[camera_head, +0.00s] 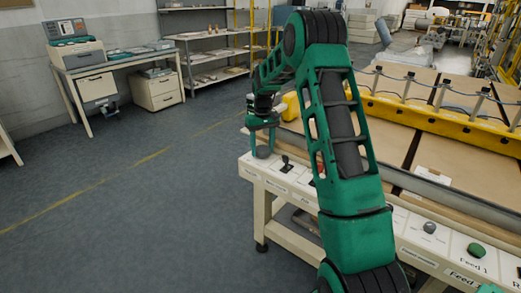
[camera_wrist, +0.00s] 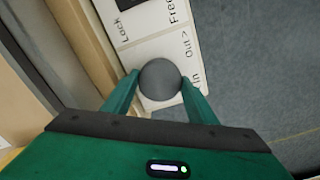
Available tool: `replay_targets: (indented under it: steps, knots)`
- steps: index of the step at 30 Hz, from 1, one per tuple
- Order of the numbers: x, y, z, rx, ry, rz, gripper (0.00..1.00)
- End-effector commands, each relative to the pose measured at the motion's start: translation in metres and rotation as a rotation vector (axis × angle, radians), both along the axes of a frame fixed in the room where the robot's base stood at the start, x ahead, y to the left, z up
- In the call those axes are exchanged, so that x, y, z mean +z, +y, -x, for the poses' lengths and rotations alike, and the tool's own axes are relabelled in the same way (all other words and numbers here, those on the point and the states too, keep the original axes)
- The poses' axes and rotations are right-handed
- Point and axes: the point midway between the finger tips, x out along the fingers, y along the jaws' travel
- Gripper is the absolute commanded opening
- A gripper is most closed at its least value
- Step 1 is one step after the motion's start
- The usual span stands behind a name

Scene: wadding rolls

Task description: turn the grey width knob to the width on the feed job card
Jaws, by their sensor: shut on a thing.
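A round grey knob (camera_wrist: 160,79) sits on a white label plate in the wrist view, between "In" and "Out >" markings. My gripper (camera_wrist: 160,84) is shut on it, one green finger on each side. In the head view my gripper (camera_head: 263,130) points down at the left end of the machine's front panel, with the grey knob (camera_head: 263,152) just below it. Another grey knob (camera_head: 429,227) stands farther right on the panel. Its label is too small to read. I cannot make out the feed job card; a white sheet (camera_head: 435,180) lies on the machine bed, its print unreadable.
A black lever (camera_head: 286,164) stands just right of the gripped knob. A green knob (camera_head: 476,250) labelled "Feed 1" is at the panel's right. A yellow beam (camera_head: 420,113) crosses the machine. The floor (camera_head: 140,215) to the left is clear.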

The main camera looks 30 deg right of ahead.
Motion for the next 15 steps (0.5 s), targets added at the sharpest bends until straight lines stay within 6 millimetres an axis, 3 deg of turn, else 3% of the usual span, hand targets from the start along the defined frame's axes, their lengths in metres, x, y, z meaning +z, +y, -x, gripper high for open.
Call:
replay_targets:
  steps: [15]
  knots:
    - [0.0026, -0.0006, -0.0028, -0.488, -0.009, 0.001, 0.3]
